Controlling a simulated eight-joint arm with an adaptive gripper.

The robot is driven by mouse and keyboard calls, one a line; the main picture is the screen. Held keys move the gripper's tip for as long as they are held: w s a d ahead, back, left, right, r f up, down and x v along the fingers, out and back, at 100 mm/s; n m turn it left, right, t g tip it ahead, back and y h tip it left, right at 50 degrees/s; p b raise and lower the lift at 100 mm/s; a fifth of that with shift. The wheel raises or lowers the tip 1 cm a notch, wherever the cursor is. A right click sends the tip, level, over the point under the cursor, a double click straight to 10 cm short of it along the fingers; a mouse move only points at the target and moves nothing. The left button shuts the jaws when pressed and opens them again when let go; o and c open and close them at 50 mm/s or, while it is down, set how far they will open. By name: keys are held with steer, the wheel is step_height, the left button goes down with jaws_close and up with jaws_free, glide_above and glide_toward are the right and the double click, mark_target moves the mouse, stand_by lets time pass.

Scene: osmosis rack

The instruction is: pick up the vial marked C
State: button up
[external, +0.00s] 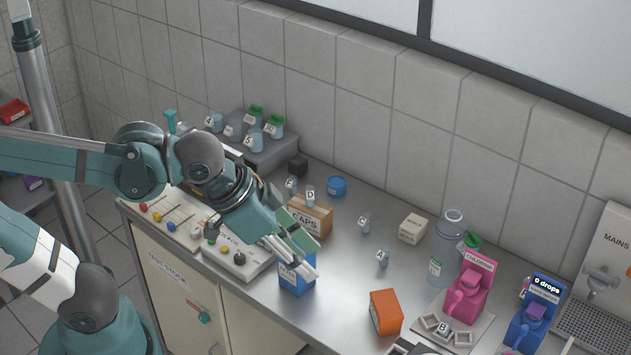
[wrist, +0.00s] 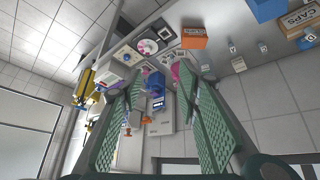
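The vial marked C (external: 364,224) is small, with a white label, and stands on the grey counter behind the vial marked A (external: 383,259). Vials D (external: 310,195) and E (external: 291,185) are near the CAPS box. My gripper (external: 305,265) is left of vial C and apart from it, over or beside a blue carton (external: 297,283). In the wrist view my gripper (wrist: 158,88) has its two green fingers spread, with nothing held between them. Small vials or blocks (wrist: 262,47) show at upper right there; their letters are too small to read.
The brown CAPS box (external: 311,215) is behind my gripper. An orange box (external: 385,311), a white box (external: 413,228) and a clear bottle (external: 450,250) stand around vials C and A. Pink (external: 471,285) and blue (external: 535,315) dispensers are at right. Bare counter surrounds vial C.

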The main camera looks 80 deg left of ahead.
steer(key=w+a+f+n+g+b, duration=0.15)
steer(key=w+a+n, duration=0.25)
steer(key=w+a, duration=0.65)
steer(key=n+g+b, duration=0.4)
steer(key=n+g, duration=0.1)
steer(key=n, duration=0.4)
glide_above(366, 216)
steer(key=f, duration=2.7)
steer(key=shift+w+d+f, duration=0.2)
steer(key=shift+d+f, duration=0.05)
steer(key=shift+f, duration=0.15)
steer(key=shift+s+a+f, duration=0.1)
steer(key=shift+a+f, duration=0.2)
steer(key=shift+f, duration=1.25)
steer(key=shift+f+p, duration=0.3)
steer(key=shift+f, duration=2.35)
